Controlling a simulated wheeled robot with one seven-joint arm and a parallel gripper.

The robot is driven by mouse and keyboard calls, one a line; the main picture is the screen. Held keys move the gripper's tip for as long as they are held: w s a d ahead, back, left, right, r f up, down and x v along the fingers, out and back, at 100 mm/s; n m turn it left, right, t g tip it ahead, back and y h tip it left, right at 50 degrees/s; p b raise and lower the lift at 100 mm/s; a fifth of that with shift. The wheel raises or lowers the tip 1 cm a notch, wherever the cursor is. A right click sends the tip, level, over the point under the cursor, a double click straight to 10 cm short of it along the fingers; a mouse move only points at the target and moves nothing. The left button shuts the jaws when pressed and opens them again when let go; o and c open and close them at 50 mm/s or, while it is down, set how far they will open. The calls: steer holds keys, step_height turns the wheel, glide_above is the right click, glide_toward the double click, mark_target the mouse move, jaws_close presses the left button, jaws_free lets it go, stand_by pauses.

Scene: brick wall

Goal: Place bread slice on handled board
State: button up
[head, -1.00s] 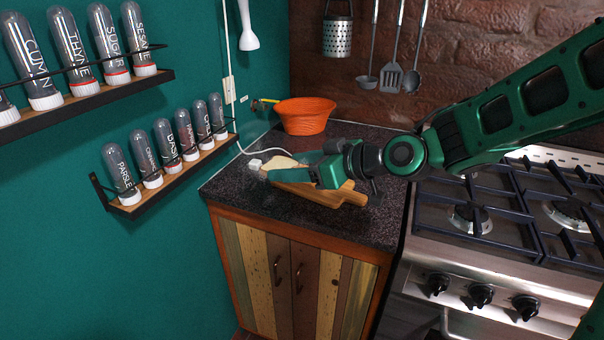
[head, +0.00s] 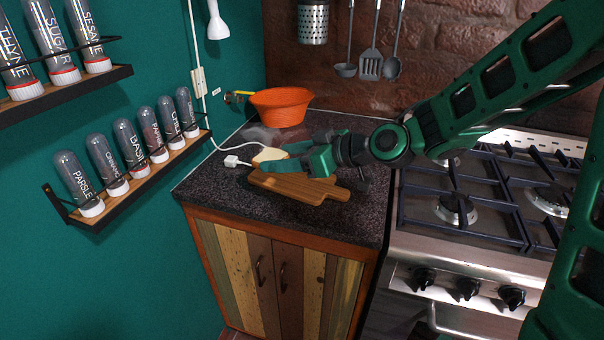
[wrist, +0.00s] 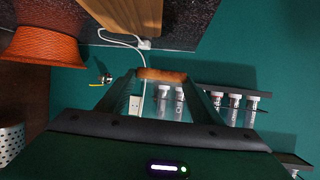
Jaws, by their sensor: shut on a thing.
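The bread slice (head: 268,155) is pale with a brown crust and is held at the tips of my gripper (head: 283,161). In the wrist view the slice's brown crust edge (wrist: 162,75) shows between the two fingertips. The wooden handled board (head: 295,186) lies on the dark counter, its handle pointing right. In the wrist view part of the board (wrist: 128,12) shows at the top. My gripper is over the board's back left part, and the slice appears raised above the counter. The exact gap to the board is hard to tell.
An orange bowl (head: 280,106) stands at the back of the counter. A white cable with a plug (head: 232,160) lies left of the board. A gas stove (head: 455,205) is to the right. Spice shelves (head: 140,170) hang on the left wall.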

glide_above(303, 180)
step_height(303, 180, down, 4)
steer(key=shift+f, duration=2.25)
steer(key=o, duration=1.1)
steer(key=v, duration=1.2)
steer(key=shift+d, duration=0.1)
